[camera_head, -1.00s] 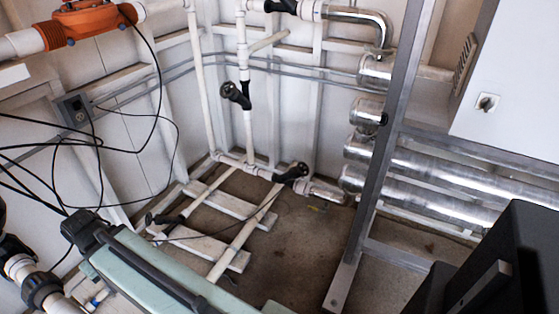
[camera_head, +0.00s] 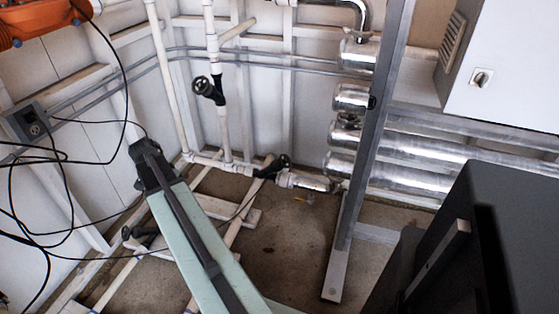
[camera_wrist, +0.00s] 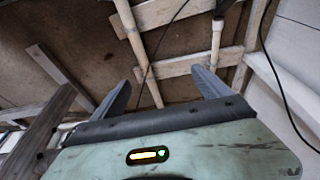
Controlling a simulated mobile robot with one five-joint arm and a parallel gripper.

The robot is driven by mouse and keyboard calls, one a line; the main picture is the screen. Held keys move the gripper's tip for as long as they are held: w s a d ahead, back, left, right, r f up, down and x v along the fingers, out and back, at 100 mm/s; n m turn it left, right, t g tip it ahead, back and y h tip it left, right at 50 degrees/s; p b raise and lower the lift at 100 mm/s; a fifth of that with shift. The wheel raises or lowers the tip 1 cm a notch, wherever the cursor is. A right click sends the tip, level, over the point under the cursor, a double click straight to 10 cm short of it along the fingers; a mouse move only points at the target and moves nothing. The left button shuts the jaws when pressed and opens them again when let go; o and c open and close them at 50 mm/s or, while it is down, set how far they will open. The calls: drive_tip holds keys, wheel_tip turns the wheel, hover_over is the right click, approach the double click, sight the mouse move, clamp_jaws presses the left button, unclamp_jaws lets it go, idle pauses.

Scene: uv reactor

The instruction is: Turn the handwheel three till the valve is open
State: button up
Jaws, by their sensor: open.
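Several black handwheels show in the head view, and I cannot tell which is number three. One handwheel (camera_head: 203,86) is on the upright white pipe. Another handwheel (camera_head: 284,160) is low, beside the silver pipe end. A dark wheel-like fitting (camera_head: 127,233) is at lower left, left of my arm. My gripper (camera_wrist: 163,82) shows in the wrist view with its two fingers apart and nothing between them. It points toward the floor and white pipes. In the head view my pale green arm reaches up from the bottom; its fingers cannot be made out there.
A grey metal post (camera_head: 365,170) stands right of the low handwheel. Silver pipes (camera_head: 420,150) run behind it. A black box (camera_head: 465,250) fills the lower right. Black cables (camera_head: 45,215) hang at left. Bare floor (camera_head: 285,235) lies between my arm and the post.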

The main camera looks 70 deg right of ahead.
drive_tip(key=s+d+m+g+h, duration=0.1)
drive_tip(key=s+d+m, duration=0.4)
drive_tip(key=d, duration=0.6)
drive_tip(key=s+d+m, duration=0.3)
drive_tip(key=s+d, duration=0.3)
drive_tip(key=d, duration=0.4)
drive_tip(key=m+g+h+b, duration=0.1)
drive_tip(key=m+g, duration=0.1)
drive_tip(key=m, duration=0.5)
approach(280, 158)
wheel_tip(280, 158, down, 3)
drive_tip(key=d, duration=0.1)
drive_tip(key=b+x, duration=0.3)
drive_tip(key=x, duration=0.1)
drive_tip(key=b+x, duration=0.4)
drive_tip(key=shift+s+r, duration=0.1)
drive_tip(key=shift+s, duration=0.15)
drive_tip(key=shift+d+r, duration=0.1)
